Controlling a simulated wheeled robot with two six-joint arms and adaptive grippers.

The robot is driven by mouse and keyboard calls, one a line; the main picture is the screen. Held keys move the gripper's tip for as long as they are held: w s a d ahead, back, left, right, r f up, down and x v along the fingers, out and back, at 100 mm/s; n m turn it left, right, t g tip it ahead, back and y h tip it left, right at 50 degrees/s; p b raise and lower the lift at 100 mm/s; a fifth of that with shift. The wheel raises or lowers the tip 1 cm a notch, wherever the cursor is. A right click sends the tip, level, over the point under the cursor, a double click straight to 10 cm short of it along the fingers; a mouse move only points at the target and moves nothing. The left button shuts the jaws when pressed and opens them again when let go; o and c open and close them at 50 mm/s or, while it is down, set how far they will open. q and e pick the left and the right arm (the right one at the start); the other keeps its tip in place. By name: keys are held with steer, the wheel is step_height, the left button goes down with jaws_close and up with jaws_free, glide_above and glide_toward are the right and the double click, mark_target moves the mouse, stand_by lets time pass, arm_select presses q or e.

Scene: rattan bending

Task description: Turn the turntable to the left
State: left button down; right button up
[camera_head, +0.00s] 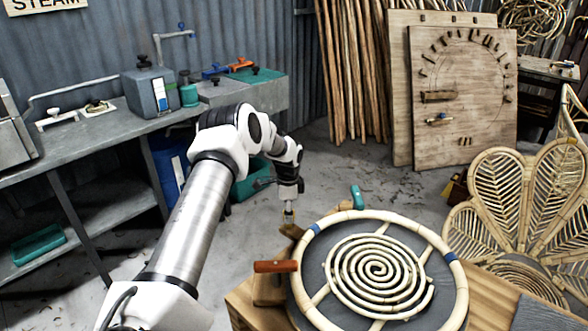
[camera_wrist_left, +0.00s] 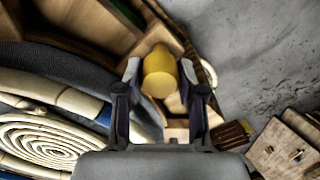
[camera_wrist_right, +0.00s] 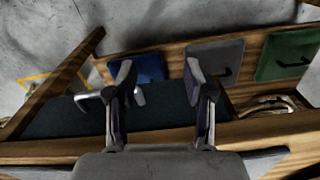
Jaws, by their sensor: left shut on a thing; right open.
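The turntable is at the lower right of the head view, a dark disc (camera_head: 312,270) carrying a pale rattan ring (camera_head: 309,235) with blue bands and a rattan spiral (camera_head: 380,268). Part of the disc (camera_wrist_left: 75,65) and the spiral (camera_wrist_left: 42,140) also show in the left wrist view. My left gripper (camera_head: 289,222) is at the turntable's far left edge, pointing down. In the left wrist view it (camera_wrist_left: 160,85) is shut on a yellow rounded knob (camera_wrist_left: 160,72); its fingers are on both sides. My right gripper (camera_wrist_right: 161,82) is open and empty above a dark mat, seen only in the right wrist view.
A brown-handled tool (camera_head: 275,266) lies left of the ring, and a teal item (camera_head: 357,196) stands behind it. A leaf-patterned rattan chair back (camera_head: 500,190) stands to the right.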

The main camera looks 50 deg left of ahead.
arm_select(q)
steer(key=shift+w, duration=0.15)
steer(key=c, duration=0.7)
jaws_free()
steer(key=shift+w, duration=0.1)
steer(key=shift+w+f, duration=0.1)
steer(key=shift+w, duration=0.1)
steer(key=shift+s, duration=0.1)
step_height(320, 180, up, 12)
steer(key=shift+d, duration=0.1)
